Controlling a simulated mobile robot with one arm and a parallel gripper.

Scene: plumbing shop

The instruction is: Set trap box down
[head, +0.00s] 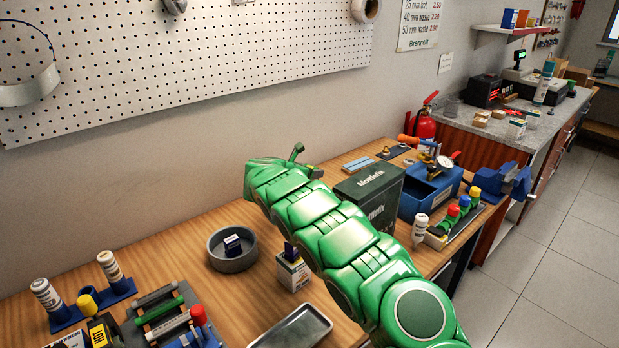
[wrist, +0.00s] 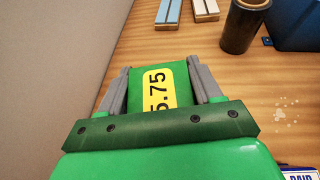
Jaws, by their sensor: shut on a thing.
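My gripper (wrist: 158,68) is shut on a green box, the trap box (wrist: 148,76), with a yellow label reading "5.75" in the wrist view. The grey fingers press on its left and right sides. The wooden bench (wrist: 235,75) shows beyond and beside it. I cannot tell whether the box's underside touches the bench. In the head view my green arm reaches over the bench towards the wall, and its end hides most or all of the held box.
A dark green "Monteflix" box (head: 370,196) stands right of my arm. A grey bowl (head: 232,252) and small carton (head: 293,272) are left of my arm.

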